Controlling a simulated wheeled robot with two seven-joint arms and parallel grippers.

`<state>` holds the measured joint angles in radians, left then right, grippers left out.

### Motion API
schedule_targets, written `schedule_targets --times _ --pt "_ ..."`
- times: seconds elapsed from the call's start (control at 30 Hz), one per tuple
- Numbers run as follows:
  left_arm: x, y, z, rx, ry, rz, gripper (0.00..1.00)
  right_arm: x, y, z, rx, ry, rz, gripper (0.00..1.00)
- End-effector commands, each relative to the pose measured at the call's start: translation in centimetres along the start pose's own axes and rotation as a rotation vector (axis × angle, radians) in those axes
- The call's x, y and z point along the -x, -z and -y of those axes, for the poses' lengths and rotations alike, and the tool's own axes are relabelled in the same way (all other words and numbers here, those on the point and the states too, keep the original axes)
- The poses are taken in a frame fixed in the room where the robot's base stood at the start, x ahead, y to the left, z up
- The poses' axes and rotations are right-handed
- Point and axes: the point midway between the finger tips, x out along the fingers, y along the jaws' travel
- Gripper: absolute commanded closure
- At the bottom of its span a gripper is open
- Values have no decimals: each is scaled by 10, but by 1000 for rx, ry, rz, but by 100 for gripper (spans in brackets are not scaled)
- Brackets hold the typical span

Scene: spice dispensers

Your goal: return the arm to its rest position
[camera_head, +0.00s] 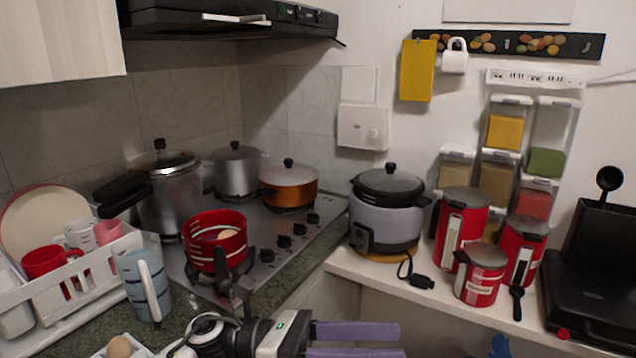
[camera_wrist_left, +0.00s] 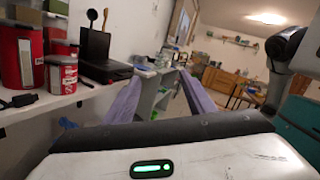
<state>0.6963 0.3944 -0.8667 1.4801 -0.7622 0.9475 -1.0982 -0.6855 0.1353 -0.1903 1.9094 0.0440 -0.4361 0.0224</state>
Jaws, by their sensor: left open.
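My left gripper (camera_head: 402,341) is at the bottom middle of the head view, with its two purple fingers pointing right. The fingers are apart and nothing is between them. It is in front of the counter, below the stove's front right corner. In the left wrist view the two fingers (camera_wrist_left: 160,85) stand apart with open room between them, facing along the room. My right gripper is not in view.
The red pot (camera_head: 216,240) on the stove (camera_head: 265,265), a blue pitcher (camera_head: 147,285) and an egg (camera_head: 119,346) are near my left arm. A rice cooker (camera_head: 386,215) and red canisters (camera_head: 462,230) stand on the white counter (camera_head: 430,297). Spice dispensers (camera_head: 506,132) hang on the wall.

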Motion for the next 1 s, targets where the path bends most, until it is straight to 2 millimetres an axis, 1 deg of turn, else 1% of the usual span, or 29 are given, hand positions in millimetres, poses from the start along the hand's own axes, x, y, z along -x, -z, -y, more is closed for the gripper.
schedule_targets --times 0.03,0.07,0.1,0.17,0.2,0.27,0.33,0.37,0.4,0.43,0.47,0.5,0.57,0.6,0.67,0.7,0.77,0.8,0.83,0.87,0.9,1.0 --pt "0 1 -4 158 -38 132 50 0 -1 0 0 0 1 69" --pt "2 -1 -9 249 -65 209 50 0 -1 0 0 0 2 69" --pt "8 -2 -16 374 -97 309 50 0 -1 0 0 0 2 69" --pt "22 1 -29 559 -143 455 50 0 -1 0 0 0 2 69" --pt "33 6 -38 679 -172 548 50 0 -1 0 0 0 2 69" --pt "53 20 -52 864 -214 690 50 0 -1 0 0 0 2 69" --pt "82 45 -67 1089 -264 866 50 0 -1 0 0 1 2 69" --pt "96 59 -73 1187 -285 945 50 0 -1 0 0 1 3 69" --pt "114 80 -78 1318 -313 1052 50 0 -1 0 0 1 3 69" --pt "128 99 -81 1415 -334 1132 50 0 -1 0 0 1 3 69" --pt "142 118 -82 1506 -354 1210 50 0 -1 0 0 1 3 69" --pt "159 143 -82 1620 -377 1312 50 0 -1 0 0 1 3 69" --pt "183 183 -78 1775 -412 1460 50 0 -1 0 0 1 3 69" --pt "197 209 -71 1871 -432 1557 50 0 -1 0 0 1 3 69" --pt "216 248 -58 2001 -461 1700 50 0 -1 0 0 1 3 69" --pt "227 274 -48 2077 -482 1791 50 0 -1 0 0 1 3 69" --pt "240 306 -31 2175 -504 1919 50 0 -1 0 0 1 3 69" --pt "247 326 -19 2228 -520 1996 50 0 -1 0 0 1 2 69" --pt "252 338 -10 2262 -530 2049 50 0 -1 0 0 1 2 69" --pt "255 350 -2 -2276 535 -2082 50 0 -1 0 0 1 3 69" --pt "259 362 7 -2217 524 -2054 50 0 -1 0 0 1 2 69" --pt "266 384 25 -2117 505 -2007 50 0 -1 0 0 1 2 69"
